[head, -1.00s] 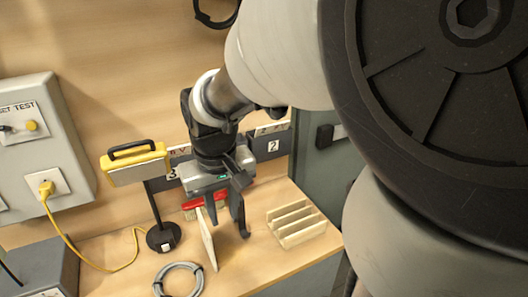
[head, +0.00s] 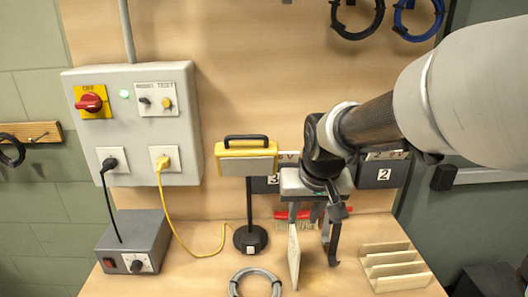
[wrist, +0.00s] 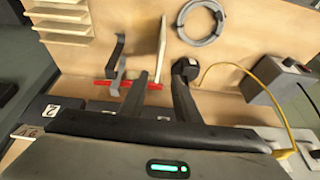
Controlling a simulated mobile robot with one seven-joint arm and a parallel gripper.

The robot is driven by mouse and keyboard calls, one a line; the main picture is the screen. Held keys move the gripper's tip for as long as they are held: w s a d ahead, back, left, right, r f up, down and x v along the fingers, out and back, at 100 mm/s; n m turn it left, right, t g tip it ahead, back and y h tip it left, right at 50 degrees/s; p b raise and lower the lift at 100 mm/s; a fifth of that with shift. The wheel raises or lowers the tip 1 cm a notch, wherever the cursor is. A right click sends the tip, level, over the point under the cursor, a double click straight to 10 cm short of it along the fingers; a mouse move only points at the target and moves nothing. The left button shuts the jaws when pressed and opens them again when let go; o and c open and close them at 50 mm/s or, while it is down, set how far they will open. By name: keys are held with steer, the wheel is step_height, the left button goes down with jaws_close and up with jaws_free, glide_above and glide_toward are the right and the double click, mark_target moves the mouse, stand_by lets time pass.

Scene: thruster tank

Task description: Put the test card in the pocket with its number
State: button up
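A thin pale card (head: 294,258), seen nearly edge-on, is upright over the bench below the left finger of my gripper (head: 313,250). It also shows in the wrist view (wrist: 161,48). The fingers are dark and spread apart, with a clear gap. I cannot tell whether the card touches the left finger, and no number on it is readable. Dark pockets on the back wall carry number plates: pocket 3 (head: 262,186) is left of my gripper and pocket 2 (head: 372,178) is right of it. My gripper partly hides the wall between them.
A pale slotted rack (head: 395,268) stands right of my gripper. A yellow-topped stand (head: 247,160) is close on the left, a grey cable ring (head: 255,283) in front, and a red brush (head: 300,218) behind. A yellow cable (head: 205,254) crosses the bench at left.

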mark_target(295, 234)
steer(key=x, duration=0.5)
steer(key=b+x, duration=0.1)
steer(key=x, duration=0.4)
steer(key=b+x, duration=0.1)
steer(key=x, duration=0.4)
steer(key=shift+w+d, duration=0.1)
steer(key=shift+w, duration=0.3)
steer(key=f+b, duration=0.1)
steer(key=f, duration=0.3)
steer(key=shift+w+f+b, duration=0.2)
steer(key=shift+b, duration=0.1)
steer(key=shift+w+f, duration=0.25)
steer(key=shift+f, duration=0.1)
steer(key=shift+f+b, duration=0.25)
steer(key=shift+b, duration=0.05)
steer(key=shift+c, duration=0.4)
jaws_close()
